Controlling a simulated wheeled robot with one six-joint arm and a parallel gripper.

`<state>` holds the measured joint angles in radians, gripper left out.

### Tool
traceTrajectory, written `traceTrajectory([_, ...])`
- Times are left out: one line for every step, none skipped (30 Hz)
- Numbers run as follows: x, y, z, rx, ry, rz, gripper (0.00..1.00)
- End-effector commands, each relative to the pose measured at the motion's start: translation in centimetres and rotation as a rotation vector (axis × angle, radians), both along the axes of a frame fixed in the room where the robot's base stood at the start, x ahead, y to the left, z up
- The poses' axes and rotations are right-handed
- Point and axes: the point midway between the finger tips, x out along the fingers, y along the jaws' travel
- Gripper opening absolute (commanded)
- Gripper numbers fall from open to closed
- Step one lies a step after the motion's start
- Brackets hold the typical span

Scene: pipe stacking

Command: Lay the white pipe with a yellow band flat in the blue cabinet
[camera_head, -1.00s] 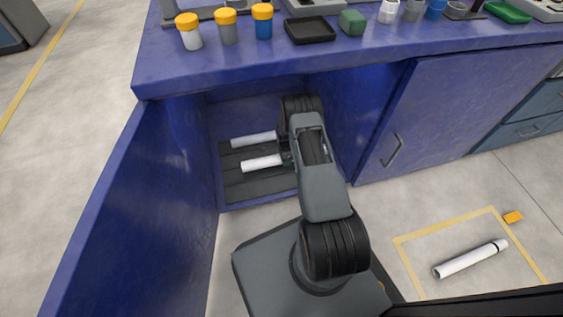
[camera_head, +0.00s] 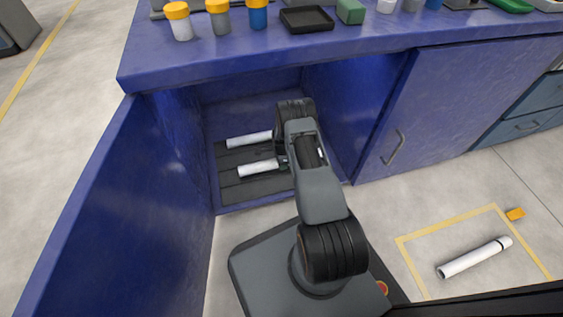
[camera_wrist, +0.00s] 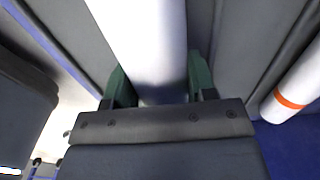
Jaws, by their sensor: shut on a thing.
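My gripper (camera_wrist: 160,82) is inside the open blue cabinet (camera_head: 190,170), with its green fingers shut on a white pipe (camera_head: 258,168). In the wrist view the held pipe (camera_wrist: 140,35) runs away between the fingers. No yellow band shows on its visible part; the end near my gripper is hidden. The pipe looks level, just over or on the dark ribbed cabinet floor (camera_head: 235,194); I cannot tell whether it touches. A second white pipe (camera_head: 250,139) lies behind it, roughly parallel. In the wrist view a pipe with an orange band (camera_wrist: 290,102) lies at the right.
The cabinet door (camera_head: 120,210) stands open at left. The cabinet's right door (camera_head: 430,120) is shut. Jars and trays stand on the bench top.

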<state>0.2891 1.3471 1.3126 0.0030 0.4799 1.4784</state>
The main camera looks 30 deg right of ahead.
Motion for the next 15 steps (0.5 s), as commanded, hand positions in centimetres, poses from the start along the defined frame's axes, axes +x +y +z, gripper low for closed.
traceTrajectory([0.05,-0.01,-0.26,0.0,-0.001,0.0,0.15])
traceTrajectory([0.05,-0.01,-0.34,0.0,-0.001,0.0,0.15])
traceTrajectory([0.05,-0.01,-0.45,0.0,-0.001,0.0,0.15])
traceTrajectory([0.05,-0.01,-0.53,0.0,-0.001,0.0,0.15])
traceTrajectory([0.05,-0.01,-0.61,0.0,-0.001,0.0,0.15])
traceTrajectory([0.05,-0.02,-0.7,0.0,-0.001,0.0,0.15])
traceTrajectory([0.05,-0.02,-0.73,0.0,-0.001,0.0,0.15])
traceTrajectory([0.06,-0.02,-0.71,0.0,-0.001,0.0,0.15])
traceTrajectory([0.06,-0.02,-0.64,0.0,-0.001,0.0,0.15])
traceTrajectory([0.06,-0.02,-0.61,0.0,-0.001,0.0,0.15])
traceTrajectory([0.02,-0.01,-0.65,0.0,0.0,0.0,0.53])
traceTrajectory([0.02,-0.01,-0.65,0.0,0.0,0.0,0.57])
traceTrajectory([0.01,-0.01,-0.65,0.0,0.0,0.0,0.6])
traceTrajectory([0.01,-0.01,-0.65,0.0,0.0,0.0,0.63])
traceTrajectory([0.01,-0.01,-0.65,0.0,0.0,0.0,0.66])
